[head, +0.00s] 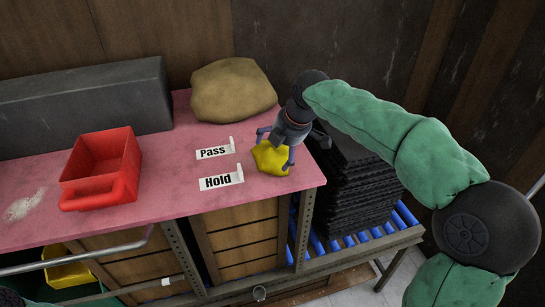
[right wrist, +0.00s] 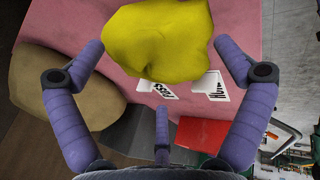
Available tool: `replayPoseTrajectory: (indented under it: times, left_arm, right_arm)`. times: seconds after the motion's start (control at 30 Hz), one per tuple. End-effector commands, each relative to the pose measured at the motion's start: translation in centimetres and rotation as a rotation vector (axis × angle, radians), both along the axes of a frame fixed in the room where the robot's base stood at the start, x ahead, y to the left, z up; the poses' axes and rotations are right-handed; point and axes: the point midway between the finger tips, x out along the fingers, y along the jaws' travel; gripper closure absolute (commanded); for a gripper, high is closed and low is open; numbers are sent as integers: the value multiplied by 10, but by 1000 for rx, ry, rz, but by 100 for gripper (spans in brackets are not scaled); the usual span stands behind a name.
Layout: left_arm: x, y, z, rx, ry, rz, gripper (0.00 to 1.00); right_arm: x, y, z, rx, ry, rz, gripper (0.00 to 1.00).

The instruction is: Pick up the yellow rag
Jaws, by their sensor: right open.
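The yellow rag (head: 270,158) lies crumpled on the pink tabletop near its right front corner, beside the "Hold" label. My right gripper (head: 276,148) is directly over it, with its fingers spread around the rag. In the right wrist view the yellow rag (right wrist: 160,38) fills the top middle, between and beyond the open purple fingers of my right gripper (right wrist: 158,62). No finger clearly closes on the rag. My left gripper is not in view; only a bit of green sleeve shows at the lower left of the head view.
A brown sack (head: 233,90) sits behind the rag. "Pass" (head: 214,152) and "Hold" (head: 221,181) labels stand to its left, then a red bin (head: 102,165). A grey block (head: 85,107) lines the back. Stacked black sheets (head: 352,185) stand on blue rollers at right.

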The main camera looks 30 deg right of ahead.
Motion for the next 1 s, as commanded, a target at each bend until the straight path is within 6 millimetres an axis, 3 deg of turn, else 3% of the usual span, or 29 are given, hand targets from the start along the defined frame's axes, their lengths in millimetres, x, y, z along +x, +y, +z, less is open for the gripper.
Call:
replayPoseTrajectory:
  times: [0.2,0.53,0.57,0.7,0.73,1.0]
  left_arm:
    - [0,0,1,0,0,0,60]
    - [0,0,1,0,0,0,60]
    - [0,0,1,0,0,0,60]
    - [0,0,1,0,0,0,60]
    - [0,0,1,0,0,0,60]
    - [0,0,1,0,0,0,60]
  right_arm:
    - [12,3,-27,0,4,0,0]
    - [15,4,-33,-1,0,0,0]
    - [15,4,-33,-1,0,0,6]
    - [15,4,-33,-1,0,0,45]
    - [15,4,-33,-1,1,0,50]
    - [15,4,-33,-1,2,0,51]
